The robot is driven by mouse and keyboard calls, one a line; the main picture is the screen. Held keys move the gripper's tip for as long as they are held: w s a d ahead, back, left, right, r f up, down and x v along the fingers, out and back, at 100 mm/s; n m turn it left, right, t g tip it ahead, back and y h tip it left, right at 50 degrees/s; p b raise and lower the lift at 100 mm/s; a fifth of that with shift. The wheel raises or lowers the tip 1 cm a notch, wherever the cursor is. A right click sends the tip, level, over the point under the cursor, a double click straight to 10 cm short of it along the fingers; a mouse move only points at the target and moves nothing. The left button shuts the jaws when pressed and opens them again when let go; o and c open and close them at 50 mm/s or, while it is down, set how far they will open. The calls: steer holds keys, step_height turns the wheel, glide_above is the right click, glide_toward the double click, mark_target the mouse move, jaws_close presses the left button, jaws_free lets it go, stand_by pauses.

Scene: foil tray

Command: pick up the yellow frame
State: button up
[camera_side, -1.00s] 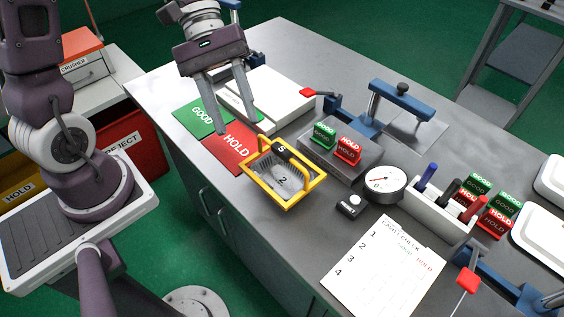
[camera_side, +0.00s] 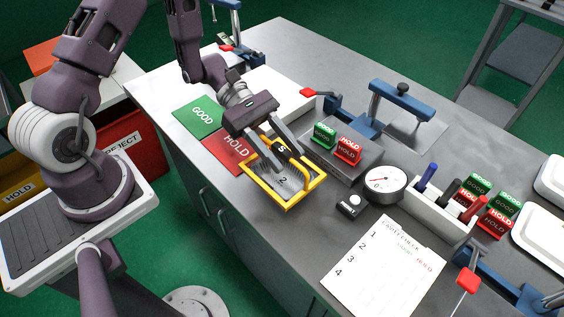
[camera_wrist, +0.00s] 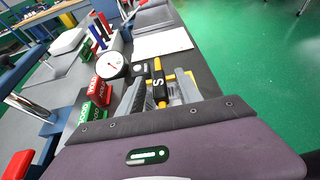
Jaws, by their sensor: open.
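The yellow frame (camera_side: 306,194) sits on the bench around a grey foil tray (camera_side: 290,186) marked 2. A black grip marked S (camera_side: 282,149) runs along the top of its handle. My gripper (camera_side: 286,160) is open and low over the frame, with a finger on either side of the black grip. In the wrist view, the grip (camera_wrist: 159,84) stands between my two fingers (camera_wrist: 160,90). I cannot tell whether either finger touches it. My fingers and wrist hide part of the frame in both views.
A grey block with green and red stamps (camera_side: 336,150) stands close to the right of the frame. A dial gauge (camera_side: 386,180) and small black button box (camera_side: 351,206) are nearby. GOOD (camera_side: 200,115) and HOLD (camera_side: 228,146) mats lie behind, left.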

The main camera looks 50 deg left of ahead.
jaws_close()
steer(key=shift+r, duration=0.15)
